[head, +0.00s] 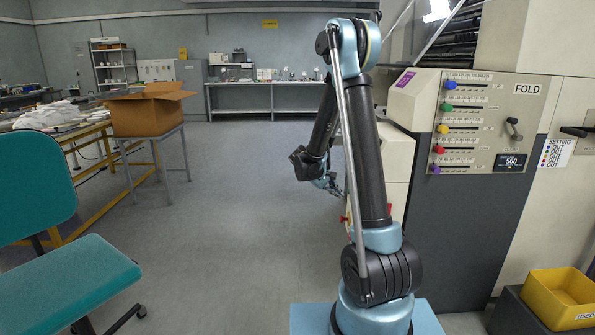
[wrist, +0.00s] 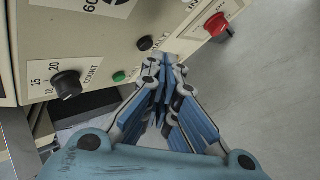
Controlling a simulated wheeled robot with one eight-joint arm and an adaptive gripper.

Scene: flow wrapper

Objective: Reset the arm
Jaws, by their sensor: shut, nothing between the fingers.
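My arm stands upright in the middle of the head view, folded at its top joint so that the forearm hangs down behind the upper arm. My gripper (head: 328,184) hangs at the end of the forearm, partly hidden behind my own arm. In the wrist view my gripper (wrist: 165,75) has its blue fingers together at the tips, with nothing between them. It is close in front of a cream machine panel (wrist: 100,40) with a black COUNT knob (wrist: 66,84), a green button (wrist: 119,76) and a red knob (wrist: 216,24). I cannot tell whether the fingertips touch the panel.
The FOLD panel (head: 480,125) with coloured sliders stands right of my arm. A yellow bin (head: 558,298) is at the lower right. A teal chair (head: 65,285) and a cardboard box (head: 147,112) on a small table are at left. The grey floor (head: 225,200) between is clear.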

